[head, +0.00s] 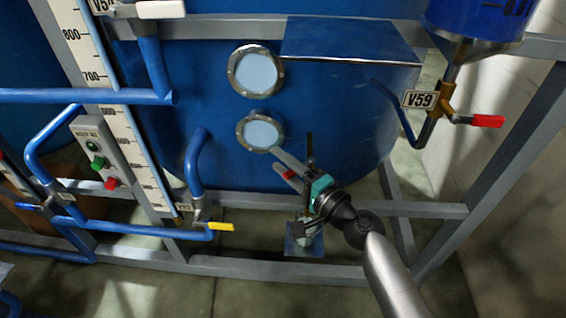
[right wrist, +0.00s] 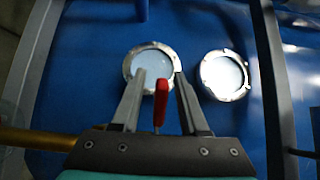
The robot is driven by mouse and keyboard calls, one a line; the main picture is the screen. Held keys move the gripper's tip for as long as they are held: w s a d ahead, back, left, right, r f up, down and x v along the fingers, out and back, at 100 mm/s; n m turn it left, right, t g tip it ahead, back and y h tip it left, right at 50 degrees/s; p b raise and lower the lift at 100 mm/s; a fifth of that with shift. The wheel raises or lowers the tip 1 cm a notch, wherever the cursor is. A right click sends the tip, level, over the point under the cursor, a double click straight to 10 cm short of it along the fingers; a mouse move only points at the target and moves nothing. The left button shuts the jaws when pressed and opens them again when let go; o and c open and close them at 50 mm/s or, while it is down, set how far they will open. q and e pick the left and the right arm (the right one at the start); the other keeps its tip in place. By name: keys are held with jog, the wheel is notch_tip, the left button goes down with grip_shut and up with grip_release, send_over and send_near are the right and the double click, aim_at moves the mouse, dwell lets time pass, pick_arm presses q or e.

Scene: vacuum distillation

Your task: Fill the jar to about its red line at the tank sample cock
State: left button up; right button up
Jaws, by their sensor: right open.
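My right gripper (head: 282,163) is open in front of the blue tank (head: 330,110), low down near the lower round sight glass (head: 258,132). A red handle (head: 290,174), likely the sample cock's, shows by its fingers. In the right wrist view the open fingers (right wrist: 160,80) stand on either side of the red handle (right wrist: 160,105), with gaps on both sides. Below the gripper, a small pale, glassy object, perhaps the jar (head: 306,228), stands on a small plate (head: 304,246). The gripper partly hides it, and its red line and level cannot be made out. My left gripper is not in view.
A grey frame rail (head: 260,271) runs below the tank. A valve labelled V59 (head: 446,98) with a red handle hangs at upper right. Blue pipes, a yellow-handled valve (head: 220,227) and a button panel (head: 97,155) stand left. A brass pipe (right wrist: 35,138) shows in the wrist view.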

jog(key=shift+c, duration=0.3)
grip_shut()
dwell(1.0)
